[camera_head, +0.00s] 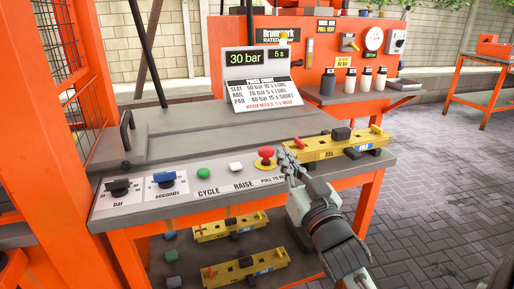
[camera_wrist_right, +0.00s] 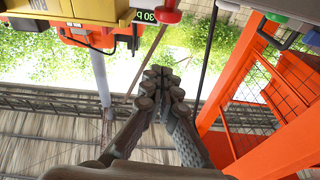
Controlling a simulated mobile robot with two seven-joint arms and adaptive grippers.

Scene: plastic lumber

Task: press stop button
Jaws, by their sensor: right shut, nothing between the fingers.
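The stop button is a red mushroom knob (camera_head: 266,152) on a yellow collar at the right end of the grey control panel (camera_head: 125,205). My right gripper (camera_head: 286,158) is shut and empty, with its fingertips close to the right side of the knob. I cannot tell whether they touch it. In the right wrist view the shut fingers (camera_wrist_right: 163,80) point up the picture, and a red knob (camera_wrist_right: 168,15), which looks like the stop button, is cut by the top edge beyond them. My left gripper is not in view.
A yellow mould (camera_head: 310,149) lies just right of the gripper. A display (camera_head: 258,58) reads 30 bar and 5 s. More yellow moulds lie on the shelf below.

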